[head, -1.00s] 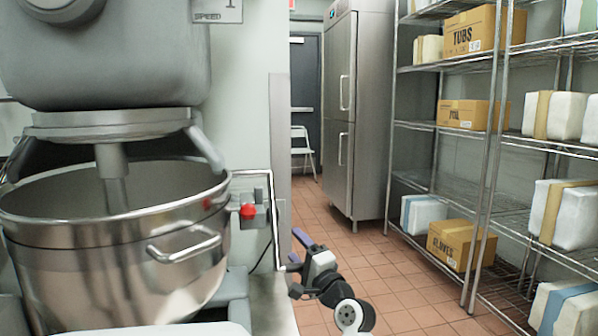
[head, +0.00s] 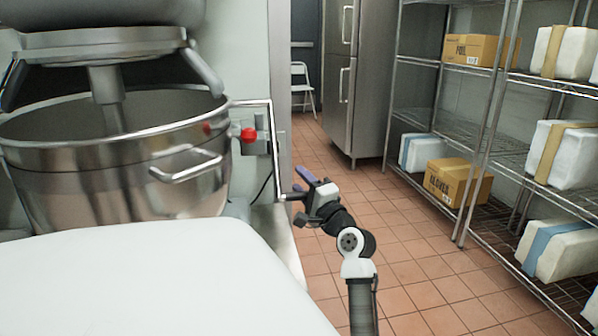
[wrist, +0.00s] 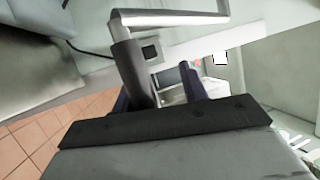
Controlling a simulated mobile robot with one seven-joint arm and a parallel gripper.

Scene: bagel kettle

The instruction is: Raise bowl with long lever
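The steel mixer bowl (head: 110,175) hangs below the mixer head at left, its rim beneath the head and the shaft reaching into it. The long lever (head: 275,150) is a bent metal rod right of the bowl, running down to a dark grip (wrist: 133,68) at its lower end. My gripper (head: 304,185) is at that lower end. In the wrist view my gripper (wrist: 160,95) is open, its two dark blue fingers apart. The dark grip appears between them, close to the left finger; whether it touches is hidden.
A red knob (head: 248,135) on a grey box sits by the lever. A wire shelf rack (head: 477,150) with boxes stands at right, a steel cabinet (head: 354,80) and a folding chair (head: 301,88) behind. The tiled floor (head: 400,255) between is clear.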

